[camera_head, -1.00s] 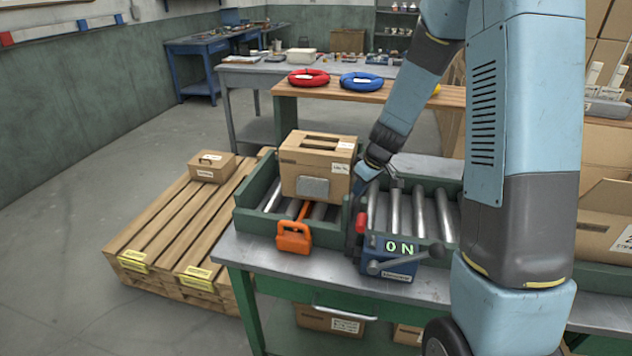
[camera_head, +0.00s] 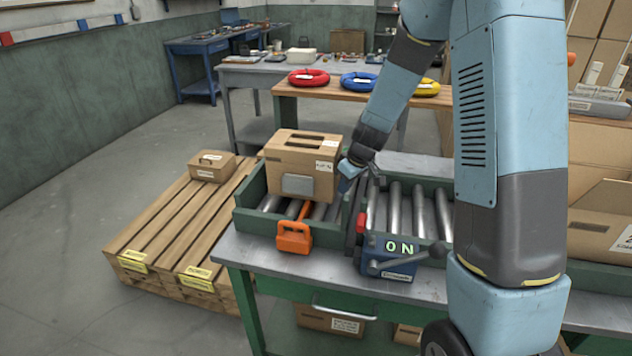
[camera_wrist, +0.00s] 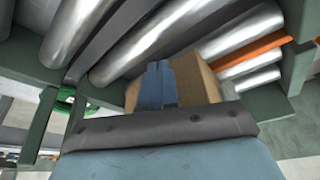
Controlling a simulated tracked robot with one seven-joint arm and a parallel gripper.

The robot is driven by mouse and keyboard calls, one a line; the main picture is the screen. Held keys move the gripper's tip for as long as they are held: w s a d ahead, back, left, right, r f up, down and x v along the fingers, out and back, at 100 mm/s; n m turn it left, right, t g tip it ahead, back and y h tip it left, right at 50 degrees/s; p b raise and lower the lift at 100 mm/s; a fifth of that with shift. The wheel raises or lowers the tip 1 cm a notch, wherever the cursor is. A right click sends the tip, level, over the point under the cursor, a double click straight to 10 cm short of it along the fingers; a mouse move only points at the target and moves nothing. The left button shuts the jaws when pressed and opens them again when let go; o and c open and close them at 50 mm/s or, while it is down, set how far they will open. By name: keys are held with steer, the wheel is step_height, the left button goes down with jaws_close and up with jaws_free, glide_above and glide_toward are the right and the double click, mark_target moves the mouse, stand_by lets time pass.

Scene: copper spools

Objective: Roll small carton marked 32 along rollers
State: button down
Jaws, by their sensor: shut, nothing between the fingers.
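A small brown carton (camera_head: 303,160) sits upright on the left section of the rollers (camera_head: 325,211). It has slots on top, a grey plate on its front and a white label whose number is too small to read. My gripper (camera_head: 345,180) is shut and empty, at the carton's right side, low near the rollers. It looks to be against that side, though contact is hard to tell. In the wrist view, my gripper's closed fingers (camera_wrist: 160,68) point at the brown carton (camera_wrist: 203,83), with metal rollers (camera_wrist: 150,45) around it.
An orange clamp (camera_head: 294,236) sits at the conveyor's front left edge. A blue box reading "ON" (camera_head: 390,262) with a lever stands at the front. A pallet (camera_head: 180,235) with another small carton (camera_head: 212,166) lies left. Coloured rings lie on the bench behind.

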mark_target(336, 177)
steer(key=shift+w+a, duration=0.3)
steer(key=shift+a, duration=0.55)
steer(key=shift+w+a, duration=0.25)
steer(key=shift+a, duration=0.6)
steer(key=shift+s+d, duration=0.2)
steer(key=shift+d, duration=0.4)
steer(key=shift+s+d, duration=0.2)
steer(key=shift+d, duration=0.4)
step_height(336, 177, up, 13)
steer(key=d, duration=0.3)
steer(key=shift+s, duration=0.45)
steer(key=s+d+r+m+t+h, duration=0.1)
steer(key=s+d+r+m, duration=0.3)
steer(key=s+r, duration=0.85)
steer(key=s+d+m, duration=0.2)
steer(key=s, duration=0.7)
steer(key=s+d+r+m+t+h, duration=0.1)
steer(key=s+m, duration=0.1)
steer(key=s, duration=0.7)
steer(key=shift+d+r+t+h, duration=0.25)
steer(key=shift+d+t+h, duration=0.05)
steer(key=shift+d, duration=0.1)
